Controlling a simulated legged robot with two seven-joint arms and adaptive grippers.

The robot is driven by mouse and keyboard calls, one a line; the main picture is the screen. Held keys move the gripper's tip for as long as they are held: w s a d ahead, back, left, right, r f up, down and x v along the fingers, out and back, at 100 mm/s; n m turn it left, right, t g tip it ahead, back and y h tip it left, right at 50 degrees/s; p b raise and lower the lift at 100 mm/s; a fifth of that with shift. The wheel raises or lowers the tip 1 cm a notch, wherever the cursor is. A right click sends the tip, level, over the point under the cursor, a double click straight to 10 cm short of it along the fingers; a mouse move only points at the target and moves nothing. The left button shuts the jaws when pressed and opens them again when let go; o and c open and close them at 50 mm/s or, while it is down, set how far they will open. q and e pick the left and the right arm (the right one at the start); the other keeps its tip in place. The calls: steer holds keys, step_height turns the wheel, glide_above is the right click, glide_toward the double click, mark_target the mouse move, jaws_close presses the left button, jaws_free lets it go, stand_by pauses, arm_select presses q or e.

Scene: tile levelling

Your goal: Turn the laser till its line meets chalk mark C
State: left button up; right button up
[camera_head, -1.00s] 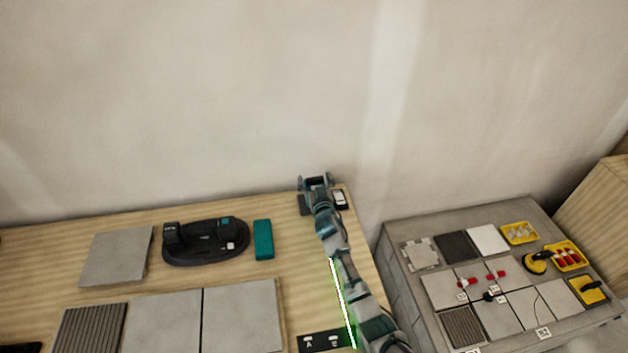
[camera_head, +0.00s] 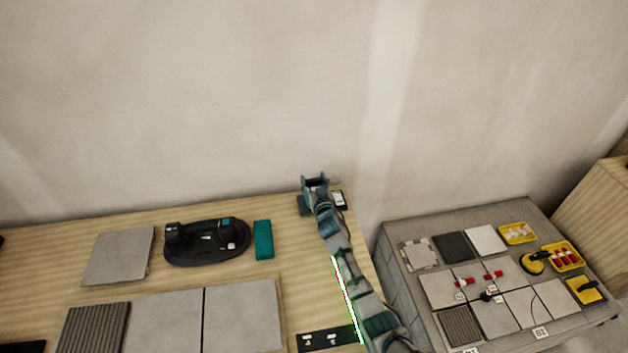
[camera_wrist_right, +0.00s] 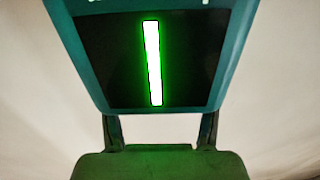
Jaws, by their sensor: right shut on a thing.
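My right gripper (camera_head: 314,184) is at the far right corner of the wooden bench, shut on the laser. The teal laser (camera_wrist_right: 160,103) fills the top of the right wrist view, with a bright green line on its dark window. In the head view my gripper and arm mostly hide it. The green laser line (camera_head: 347,298) falls along my right forearm and reaches down to the dark strip (camera_head: 320,343). Two white labels show on the strip, too small to read now. Chalk mark C cannot be made out; my arm covers the strip's right end. My left gripper is out of view.
A white-faced device (camera_head: 339,199) lies beside my right gripper. A teal block (camera_head: 263,240), a black double-cup tool (camera_head: 190,255) and grey tiles (camera_head: 240,315) lie on the bench. A grey stand (camera_head: 398,275) with tiles and yellow trays is at right.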

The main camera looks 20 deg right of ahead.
steer(key=o, duration=1.2)
steer(key=shift+c, duration=0.2)
steer(key=shift+s, duration=0.1)
steer(key=s+a, duration=0.2)
steer(key=s, duration=0.9)
steer(key=shift+s, duration=0.3)
steer(key=shift+f, duration=0.15)
steer(key=shift+a, duration=0.1)
